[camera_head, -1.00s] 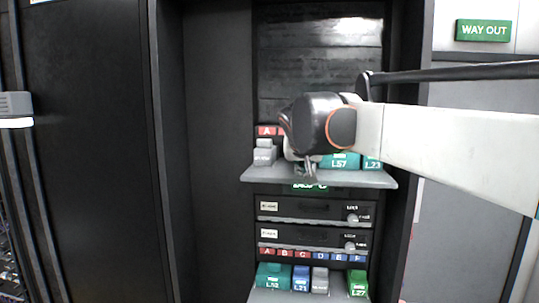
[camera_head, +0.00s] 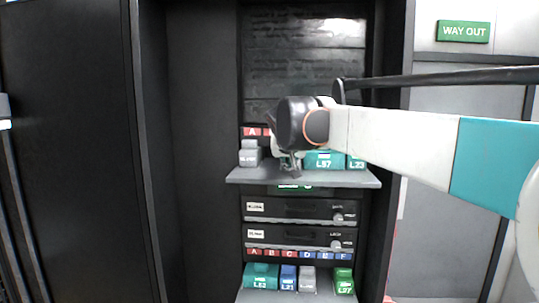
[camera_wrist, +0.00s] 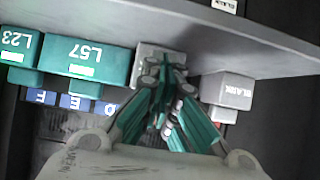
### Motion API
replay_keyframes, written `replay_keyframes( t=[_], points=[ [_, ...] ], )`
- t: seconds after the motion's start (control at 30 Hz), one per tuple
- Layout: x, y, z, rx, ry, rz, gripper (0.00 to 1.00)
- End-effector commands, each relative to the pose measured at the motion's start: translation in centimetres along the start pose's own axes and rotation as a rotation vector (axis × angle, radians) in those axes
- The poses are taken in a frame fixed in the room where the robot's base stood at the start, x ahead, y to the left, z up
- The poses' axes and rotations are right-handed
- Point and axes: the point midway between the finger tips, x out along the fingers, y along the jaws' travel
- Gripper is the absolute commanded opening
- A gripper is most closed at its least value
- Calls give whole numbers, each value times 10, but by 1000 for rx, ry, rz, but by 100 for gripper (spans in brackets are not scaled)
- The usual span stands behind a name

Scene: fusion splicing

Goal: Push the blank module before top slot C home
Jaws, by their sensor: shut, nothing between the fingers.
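A grey module (camera_wrist: 150,62) sits on the upper shelf behind my fingertips, beside the teal L57 module (camera_wrist: 88,62); its face is partly hidden. It stands to the right of the blue D label (camera_wrist: 105,107) in the upside-down wrist view, about where slot C lies; the C label is hidden. My gripper (camera_wrist: 172,66) is shut and empty, its tips at or very near this module; contact cannot be told. In the head view my gripper (camera_head: 290,166) is just left of the L57 module (camera_head: 323,161) and covers the grey module.
Another grey module marked BLANK (camera_wrist: 228,92) stands under top label A (camera_head: 251,131). The teal L23 module (camera_head: 357,162) is beyond L57. The shelf (camera_head: 300,177) lip runs below the modules. A lower row holds several modules, including L27 (camera_head: 344,282). Dark cabinet walls flank the bay.

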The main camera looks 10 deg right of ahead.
Motion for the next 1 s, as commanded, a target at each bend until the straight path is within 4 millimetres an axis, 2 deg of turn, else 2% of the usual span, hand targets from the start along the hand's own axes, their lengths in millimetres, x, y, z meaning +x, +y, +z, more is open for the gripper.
replay_keyframes(
  t=[0.7, 1.0],
  points=[
    [32, 0, -23, 0, 0, 0, 0],
    [18, 0, -12, 0, 0, -1, 0]
  ],
)
